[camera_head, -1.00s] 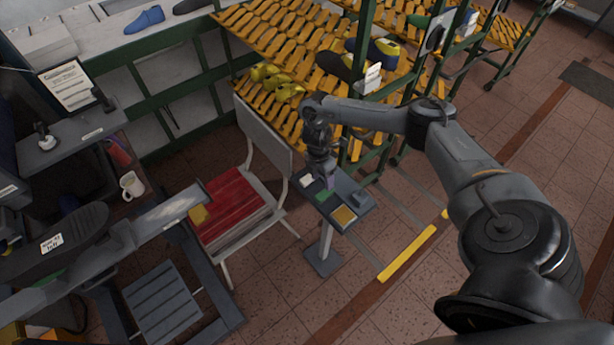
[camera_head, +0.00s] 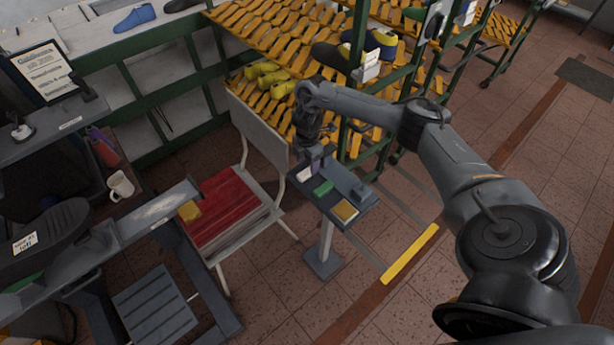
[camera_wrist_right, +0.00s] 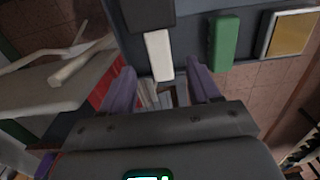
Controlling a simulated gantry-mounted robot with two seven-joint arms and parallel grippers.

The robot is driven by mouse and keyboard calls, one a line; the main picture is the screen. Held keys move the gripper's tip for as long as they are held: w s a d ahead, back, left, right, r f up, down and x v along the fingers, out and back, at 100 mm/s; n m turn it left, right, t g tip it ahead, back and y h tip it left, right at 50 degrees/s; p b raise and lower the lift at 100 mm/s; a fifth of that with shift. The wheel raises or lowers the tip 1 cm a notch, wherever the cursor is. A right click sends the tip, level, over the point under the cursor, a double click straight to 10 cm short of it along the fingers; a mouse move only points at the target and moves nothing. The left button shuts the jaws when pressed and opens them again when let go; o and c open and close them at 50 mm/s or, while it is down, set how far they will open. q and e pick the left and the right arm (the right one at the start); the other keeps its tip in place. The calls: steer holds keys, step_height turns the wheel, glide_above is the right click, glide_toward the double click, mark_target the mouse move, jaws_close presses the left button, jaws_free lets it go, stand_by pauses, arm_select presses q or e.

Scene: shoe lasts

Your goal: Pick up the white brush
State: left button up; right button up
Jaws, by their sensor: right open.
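The white brush (camera_head: 304,173) lies on the small grey stand (camera_head: 352,222), near its left edge. In the right wrist view the white brush (camera_wrist_right: 158,54) is a pale block running away from the jaws. My right gripper (camera_head: 316,156) is just behind and above it, pointing down. In the right wrist view its two purple fingers (camera_wrist_right: 161,82) are apart, and the brush's near end shows between their tips. I cannot tell whether they touch it. Nothing is held. My left gripper is not in view.
A green block (camera_head: 323,188) and a yellow-topped block (camera_head: 344,211) lie beside the brush. A rack of yellow slats (camera_head: 262,42) stands behind. Open floor lies in front.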

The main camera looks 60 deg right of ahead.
mark_target(307, 172)
step_height(307, 172, down, 4)
steer(key=shift+a+f+b, duration=0.1)
steer(key=shift+b, duration=0.85)
steer(key=c, duration=1.1)
